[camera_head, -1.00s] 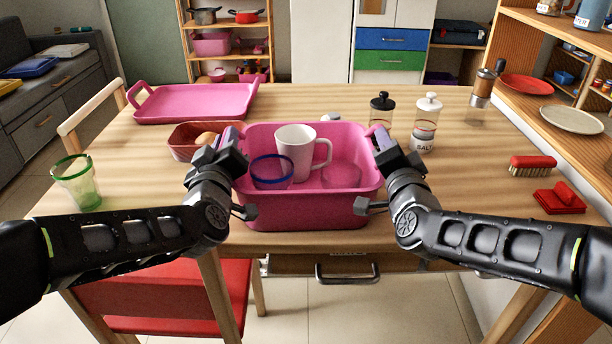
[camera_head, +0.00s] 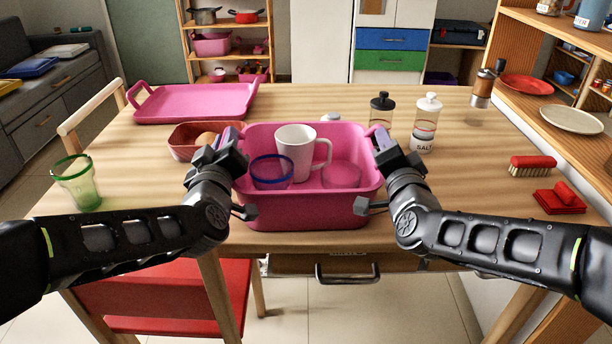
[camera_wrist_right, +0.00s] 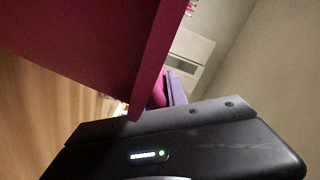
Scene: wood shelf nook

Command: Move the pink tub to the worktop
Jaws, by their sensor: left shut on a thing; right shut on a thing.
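The pink tub (camera_head: 308,212) is on the wooden table at its near edge, upright. It holds a white mug (camera_head: 294,152), a clear glass with a blue rim (camera_head: 271,172) and a clear pinkish glass (camera_head: 341,174). My left gripper (camera_head: 236,150) is shut on the tub's left end. My right gripper (camera_head: 380,142) is shut on its right end. The fingertips are partly hidden by the gripper bodies. In the right wrist view the tub's pink wall (camera_wrist_right: 85,45) fills the upper left, close to the gripper. Whether the tub's base touches the table is hard to tell.
The wooden table (camera_head: 470,190) also holds a pink tray (camera_head: 195,103), a reddish bowl (camera_head: 190,145), a green-rimmed glass (camera_head: 77,184), a black-lidded jar (camera_head: 381,108), a salt jar (camera_head: 425,122), a grinder (camera_head: 486,85) and a red brush (camera_head: 532,166). A red chair (camera_head: 170,300) stands in front.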

